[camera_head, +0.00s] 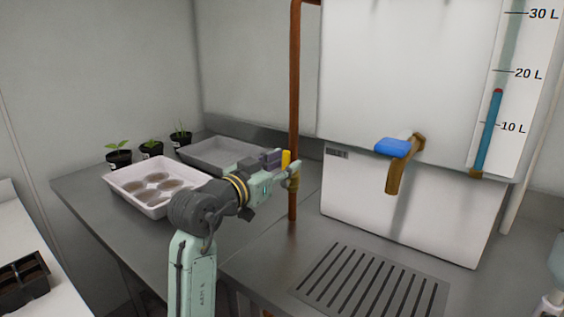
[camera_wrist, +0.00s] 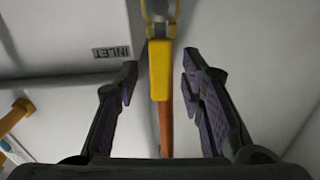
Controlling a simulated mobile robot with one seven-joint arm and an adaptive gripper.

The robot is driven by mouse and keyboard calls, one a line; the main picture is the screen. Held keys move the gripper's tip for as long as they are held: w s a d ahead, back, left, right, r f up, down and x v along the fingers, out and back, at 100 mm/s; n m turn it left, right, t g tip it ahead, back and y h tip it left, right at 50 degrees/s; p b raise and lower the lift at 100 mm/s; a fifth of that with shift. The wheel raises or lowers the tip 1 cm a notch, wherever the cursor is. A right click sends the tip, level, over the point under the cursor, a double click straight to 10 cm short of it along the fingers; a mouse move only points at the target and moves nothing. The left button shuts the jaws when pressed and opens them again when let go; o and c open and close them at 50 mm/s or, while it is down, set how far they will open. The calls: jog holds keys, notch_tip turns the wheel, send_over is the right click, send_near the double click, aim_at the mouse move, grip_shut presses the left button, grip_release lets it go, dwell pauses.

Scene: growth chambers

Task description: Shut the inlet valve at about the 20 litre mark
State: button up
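The inlet valve's yellow lever (camera_head: 286,159) is on the copper pipe (camera_head: 294,90) left of the white tank (camera_head: 400,60). In the wrist view the lever (camera_wrist: 160,70) lines up with the pipe, between my spread fingers, with a gap on both sides. My gripper (camera_wrist: 158,82) is open and empty; in the head view my gripper (camera_head: 284,170) is at the valve, hiding part of it. An "INLET" label (camera_wrist: 111,53) is beside the lever. The sight gauge's blue column (camera_head: 487,135) has a red top (camera_head: 497,91) between the 10 L and 20 L marks, nearer 20 L.
A brass outlet tap with a blue handle (camera_head: 394,147) sticks out of the tank front above a slotted drain (camera_head: 370,285). A pale tray with round pots (camera_head: 128,189), a grey tray (camera_head: 205,152) and several seedlings are on the bench at left.

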jog(key=shift+c, duration=0.5)
grip_shut()
dwell(0.4)
